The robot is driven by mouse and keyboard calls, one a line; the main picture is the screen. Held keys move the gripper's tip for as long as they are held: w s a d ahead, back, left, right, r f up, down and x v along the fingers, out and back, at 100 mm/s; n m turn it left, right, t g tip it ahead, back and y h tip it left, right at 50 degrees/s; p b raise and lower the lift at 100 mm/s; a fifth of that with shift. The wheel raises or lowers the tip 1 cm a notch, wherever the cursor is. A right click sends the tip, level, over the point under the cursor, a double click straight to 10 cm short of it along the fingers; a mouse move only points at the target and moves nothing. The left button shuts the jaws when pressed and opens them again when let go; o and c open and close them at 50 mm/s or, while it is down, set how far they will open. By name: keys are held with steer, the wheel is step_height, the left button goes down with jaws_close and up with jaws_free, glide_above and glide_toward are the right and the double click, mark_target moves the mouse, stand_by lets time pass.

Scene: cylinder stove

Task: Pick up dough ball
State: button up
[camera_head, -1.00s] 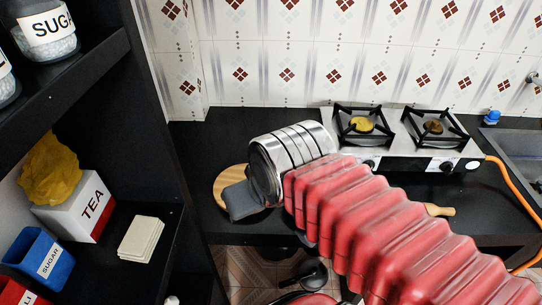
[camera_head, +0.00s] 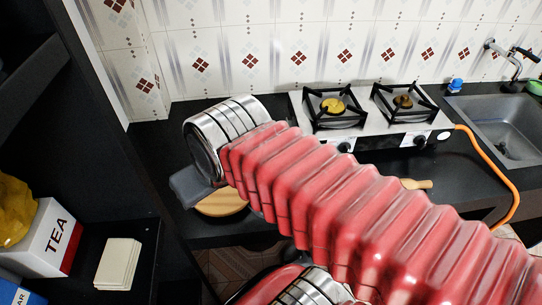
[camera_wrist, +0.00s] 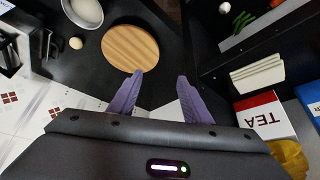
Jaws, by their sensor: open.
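A small pale ball (camera_wrist: 75,43), which looks like the dough ball, sits on the black counter at the upper left of the wrist view. It lies left of a round wooden board (camera_wrist: 130,47) and just below a bowl (camera_wrist: 84,12) with pale contents. My gripper (camera_wrist: 160,78) is open and empty, its two purple fingers apart below the board in the wrist view. The ball is well to the left of the fingers. In the head view my arm covers much of the counter; the board (camera_head: 222,203) shows partly, and the ball is hidden or out of view.
A two-burner stove (camera_head: 370,115) stands against the tiled wall, with an orange hose (camera_head: 490,165) and a sink (camera_head: 505,125) to its right. Dark shelves at left hold a TEA box (camera_head: 52,240) and a pale stack (camera_head: 119,263). Black counter (camera_wrist: 92,72) around the ball is clear.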

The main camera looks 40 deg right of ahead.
steer(key=shift+o, duration=0.8)
steer(key=shift+w+d, duration=0.35)
steer(key=shift+o, duration=0.9)
steer(key=w+d+f+m, duration=0.1)
steer(key=w+d, duration=0.3)
steer(key=shift+w+d+f+h, duration=0.15)
steer(key=shift+d+h, duration=0.15)
steer(key=w+d+f+m, duration=0.1)
steer(key=w+d+f, duration=0.1)
steer(key=d, duration=0.5)
steer(key=w+d+f+m+g, duration=0.1)
steer(key=d+f, duration=0.3)
steer(key=d, duration=0.4)
steer(key=w+d+f+m+h, duration=0.1)
steer(key=d+f, duration=0.3)
steer(key=d, duration=0.4)
steer(key=shift+w+d+m+g, duration=0.25)
steer(key=shift+w+m, duration=0.25)
steer(key=shift+w, duration=0.3)
steer(key=shift+f, duration=0.1)
steer(key=shift+x, duration=4.2)
steer(key=shift+d, duration=0.1)
steer(key=shift+f, duration=0.1)
